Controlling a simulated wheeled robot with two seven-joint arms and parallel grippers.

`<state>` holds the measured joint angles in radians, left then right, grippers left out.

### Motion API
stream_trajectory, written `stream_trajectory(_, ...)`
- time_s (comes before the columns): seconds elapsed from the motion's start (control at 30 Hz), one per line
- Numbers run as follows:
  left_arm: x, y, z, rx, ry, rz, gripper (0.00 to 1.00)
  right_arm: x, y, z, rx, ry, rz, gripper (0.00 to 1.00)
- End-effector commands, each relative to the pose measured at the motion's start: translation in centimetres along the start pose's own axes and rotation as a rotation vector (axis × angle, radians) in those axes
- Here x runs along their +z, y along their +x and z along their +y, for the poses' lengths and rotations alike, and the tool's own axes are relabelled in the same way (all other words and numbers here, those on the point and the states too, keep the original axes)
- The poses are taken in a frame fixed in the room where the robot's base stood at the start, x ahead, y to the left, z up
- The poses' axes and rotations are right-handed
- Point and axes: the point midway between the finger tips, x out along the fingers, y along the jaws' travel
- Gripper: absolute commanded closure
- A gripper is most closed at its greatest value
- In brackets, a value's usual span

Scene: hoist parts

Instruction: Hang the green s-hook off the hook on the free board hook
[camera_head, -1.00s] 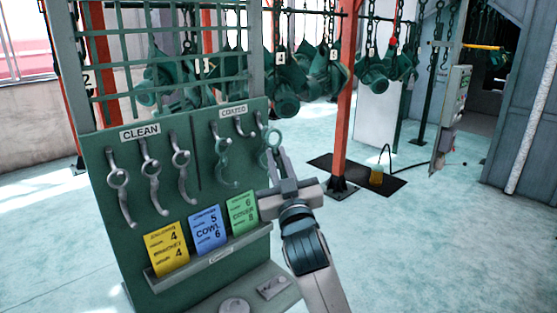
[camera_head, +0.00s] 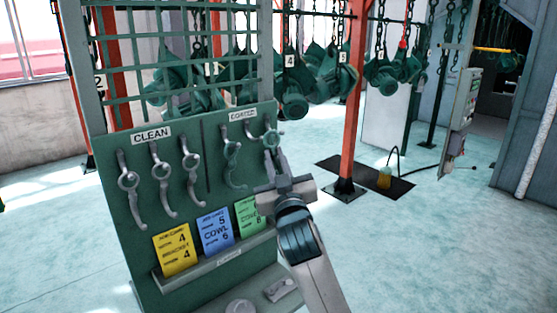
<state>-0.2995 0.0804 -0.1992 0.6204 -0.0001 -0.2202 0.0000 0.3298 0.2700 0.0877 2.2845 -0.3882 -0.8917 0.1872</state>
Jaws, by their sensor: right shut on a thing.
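My right gripper (camera_head: 273,160) is shut on a green s-hook (camera_head: 272,136), in front of the right edge of the green board (camera_head: 140,225). The held hook's ring shows above the fingers; its lower part is hidden by the gripper. Under the COATED label, another green s-hook (camera_head: 233,165) hangs on the left board hook. A bare board hook (camera_head: 251,132) is beside it. The held hook overlaps the rightmost board hook's place, and I cannot tell whether they touch. My left gripper is not in view.
Three silver s-hooks (camera_head: 163,180) hang under the CLEAN label. Yellow (camera_head: 172,250), blue (camera_head: 215,231) and green (camera_head: 248,215) cards stand on a ledge below. A red post (camera_head: 353,110) and hanging green hoists (camera_head: 292,90) are behind. Floor to the right is mostly open.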

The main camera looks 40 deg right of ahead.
Motion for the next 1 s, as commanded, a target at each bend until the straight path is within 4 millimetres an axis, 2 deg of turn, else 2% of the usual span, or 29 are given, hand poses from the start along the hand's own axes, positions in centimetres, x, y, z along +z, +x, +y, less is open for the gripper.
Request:
stream_trajectory(0.6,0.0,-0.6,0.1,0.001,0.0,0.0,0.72,0.3,2.1,-1.4,-0.011,-0.013,-0.036,1.0)
stream_trajectory(1.0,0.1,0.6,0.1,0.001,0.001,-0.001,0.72,1.1,3.3,-2.3,-0.011,-0.014,-0.035,1.0)
